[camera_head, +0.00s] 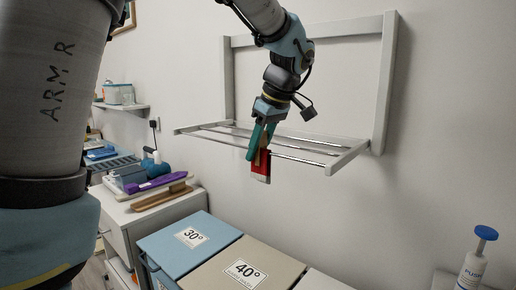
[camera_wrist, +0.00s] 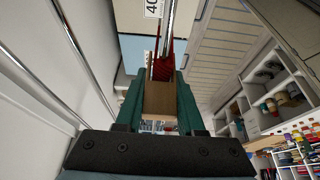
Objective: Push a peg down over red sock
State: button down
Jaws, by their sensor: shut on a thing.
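The red sock (camera_head: 264,168) hangs at the front rail of the wall drying rack, just under my gripper. In the wrist view the red sock (camera_wrist: 163,69) shows beyond the peg, in line with a metal rail (camera_wrist: 168,28). My gripper (camera_head: 260,147) points down with its green fingers shut on a tan wooden peg (camera_wrist: 160,100). The peg is upright between the fingers in the head view and its lower end overlaps the sock. I cannot tell whether its legs straddle the sock and rail, as the fingers hide part of it.
The white wall rack (camera_head: 347,160) has several metal rails and a frame behind the gripper. Below stand a blue 30° bin lid (camera_head: 175,252) and a beige 40° one (camera_head: 225,277). A cabinet with brushes (camera_head: 165,196) is at left, a pump bottle (camera_head: 473,265) at lower right.

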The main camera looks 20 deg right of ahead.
jog(key=shift+c, duration=2.2)
grip_release()
jog(key=b+v, duration=0.2)
jog(key=v, duration=0.9)
